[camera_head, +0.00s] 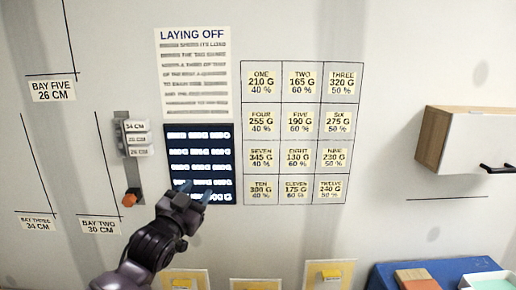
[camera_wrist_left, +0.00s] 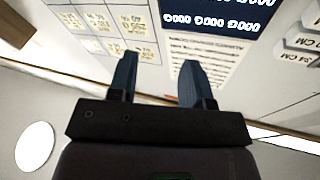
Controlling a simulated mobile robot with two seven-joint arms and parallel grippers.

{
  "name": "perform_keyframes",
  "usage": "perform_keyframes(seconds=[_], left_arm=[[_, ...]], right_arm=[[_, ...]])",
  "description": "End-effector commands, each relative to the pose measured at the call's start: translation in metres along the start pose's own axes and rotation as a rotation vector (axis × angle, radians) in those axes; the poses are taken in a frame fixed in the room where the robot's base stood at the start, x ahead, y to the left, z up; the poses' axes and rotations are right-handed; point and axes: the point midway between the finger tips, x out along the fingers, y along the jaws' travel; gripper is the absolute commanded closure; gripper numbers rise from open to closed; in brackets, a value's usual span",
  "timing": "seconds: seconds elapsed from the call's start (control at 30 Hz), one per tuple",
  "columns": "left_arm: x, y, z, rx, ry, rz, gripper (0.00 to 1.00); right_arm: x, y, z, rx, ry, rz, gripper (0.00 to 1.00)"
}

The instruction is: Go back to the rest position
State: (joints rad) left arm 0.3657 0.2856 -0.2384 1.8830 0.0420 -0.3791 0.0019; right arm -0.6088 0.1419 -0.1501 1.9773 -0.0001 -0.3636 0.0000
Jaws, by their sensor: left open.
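My left gripper (camera_head: 196,192) is raised in front of the wall, over the lower part of the dark blue panel (camera_head: 199,150) in the head view. In the left wrist view its two blue-grey fingers (camera_wrist_left: 157,78) stand apart with nothing between them. The wall with its printed labels lies beyond the fingertips; I cannot tell how far. The dark panel also shows at the top of the left wrist view (camera_wrist_left: 220,15). My right gripper is in neither view.
A wall cabinet (camera_head: 470,138) with a black handle juts out at the right. A blue-topped surface (camera_head: 390,272) stands below it. Yellow-marked cards (camera_head: 330,272) line the bottom. A grey strip with labels and an orange knob (camera_head: 130,199) is left of my gripper.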

Motion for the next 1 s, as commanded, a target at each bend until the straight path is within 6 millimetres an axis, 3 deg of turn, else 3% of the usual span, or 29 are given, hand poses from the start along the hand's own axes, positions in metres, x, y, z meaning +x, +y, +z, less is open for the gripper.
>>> perform_keyframes(seconds=[0.03, 0.2, 0.37, 0.6, 0.8, 1.0], left_arm=[[-0.017, 0.002, 0.023, -0.017, -0.035, -0.012, 0.55], [-0.074, 0.009, 0.085, -0.066, -0.146, -0.051, 0.55], [-0.134, 0.017, 0.139, -0.112, -0.270, -0.088, 0.55], [-0.238, 0.036, 0.211, -0.189, -0.473, -0.140, 0.55], [-0.333, 0.060, 0.259, -0.246, -0.654, -0.174, 0.55], [-0.398, 0.079, 0.280, -0.279, -0.774, -0.189, 0.55]], right_arm=[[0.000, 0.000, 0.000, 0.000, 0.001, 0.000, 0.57], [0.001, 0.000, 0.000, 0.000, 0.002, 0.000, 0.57], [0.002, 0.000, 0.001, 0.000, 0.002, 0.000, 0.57], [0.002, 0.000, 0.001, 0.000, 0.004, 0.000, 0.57], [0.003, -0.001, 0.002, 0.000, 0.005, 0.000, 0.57], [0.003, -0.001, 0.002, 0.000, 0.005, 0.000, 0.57]])
